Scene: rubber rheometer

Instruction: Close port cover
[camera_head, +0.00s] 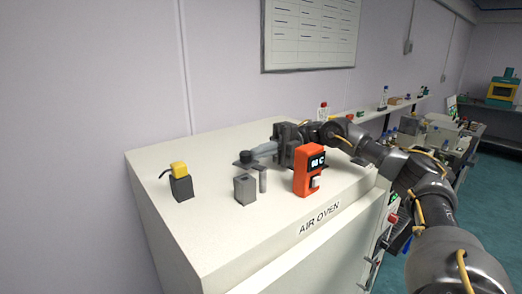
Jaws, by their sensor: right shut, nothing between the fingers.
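My right arm comes in from the right over the top of the air oven (222,240). My right gripper (262,150) is shut and empty, its fingertips pointing left. A dark flat piece with a round black knob (245,157), which looks like the port cover, is just at the fingertips. I cannot tell whether they touch it. A short grey post (263,182) stands beneath its right side. The port opening itself cannot be made out. My left gripper is not in view.
An orange device with a display (308,170) stands close in front of my right gripper. A small grey block (245,190) and a black holder with a yellow top (181,184) stand to the left. The oven top's front left is clear.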

